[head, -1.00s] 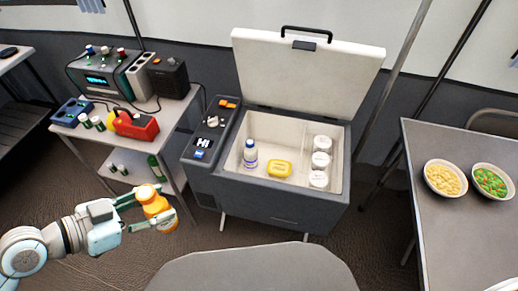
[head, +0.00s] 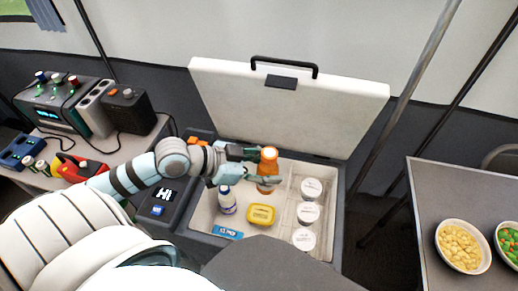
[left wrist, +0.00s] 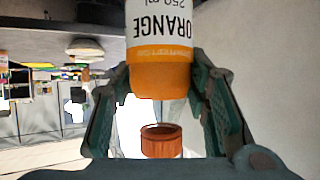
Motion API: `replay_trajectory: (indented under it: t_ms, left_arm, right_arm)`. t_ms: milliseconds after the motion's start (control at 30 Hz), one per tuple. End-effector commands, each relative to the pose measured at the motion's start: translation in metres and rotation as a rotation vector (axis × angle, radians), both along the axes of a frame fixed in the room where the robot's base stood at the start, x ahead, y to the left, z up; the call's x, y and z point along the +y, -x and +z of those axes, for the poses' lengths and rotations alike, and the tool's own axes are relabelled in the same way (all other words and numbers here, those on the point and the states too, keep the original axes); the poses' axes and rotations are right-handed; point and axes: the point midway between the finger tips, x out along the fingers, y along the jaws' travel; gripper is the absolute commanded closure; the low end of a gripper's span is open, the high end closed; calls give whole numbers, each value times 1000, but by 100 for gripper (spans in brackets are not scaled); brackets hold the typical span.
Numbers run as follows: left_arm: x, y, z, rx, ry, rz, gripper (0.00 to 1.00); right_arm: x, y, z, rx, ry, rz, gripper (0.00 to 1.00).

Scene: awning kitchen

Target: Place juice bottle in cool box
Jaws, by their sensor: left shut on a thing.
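The orange juice bottle (head: 267,168) is upright over the open cool box (head: 341,215), between the white bottle and the white tubs in the head view. My left gripper (head: 258,167) is shut on it from the left. In the left wrist view the bottle (left wrist: 163,72), labelled ORANGE, fills the space between my left gripper's fingers (left wrist: 160,100). I cannot tell if the bottle's base touches the box floor. The lid (head: 285,105) stands open at the back. My right gripper is not in view.
Inside the box are a white bottle with a blue cap (head: 227,202), a yellow tub (head: 261,215), a blue pack (head: 227,232) and white tubs (head: 308,212) behind a divider. A table with bowls (head: 462,247) is at the right. Equipment stands on the left shelf (head: 148,138).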

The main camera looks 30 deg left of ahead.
Motion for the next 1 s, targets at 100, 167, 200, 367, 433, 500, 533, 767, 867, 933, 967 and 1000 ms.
replay_trajectory:
  t_ms: [100,167,200,367,433,500,533,767,867,933,967,1000]
  left_arm:
    - [16,-38,-53,-8,11,195,96]
    - [25,-53,-68,-8,17,291,96]
    - [30,-61,-74,-7,24,344,96]
    - [40,-72,-101,-5,36,433,96]
    - [40,-71,-126,-3,35,433,96]
    - [40,-70,-155,-3,36,434,96]
    - [40,-70,-168,-2,36,433,96]
    - [41,-70,-230,-7,33,432,96]
    - [41,-69,-242,-8,33,432,96]
    - [42,-69,-258,-8,33,433,96]
    - [42,-69,-264,-8,33,432,96]
    - [42,-69,-271,-7,33,432,96]
  right_arm:
    - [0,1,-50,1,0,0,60]
    - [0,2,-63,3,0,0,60]
    - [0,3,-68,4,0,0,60]
    - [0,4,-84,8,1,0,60]
    - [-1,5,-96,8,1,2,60]
    - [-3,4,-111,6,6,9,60]
    - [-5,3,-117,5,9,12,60]
    - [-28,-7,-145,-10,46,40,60]
    - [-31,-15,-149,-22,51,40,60]
    - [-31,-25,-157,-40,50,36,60]
    - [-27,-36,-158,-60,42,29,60]
    - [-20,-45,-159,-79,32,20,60]
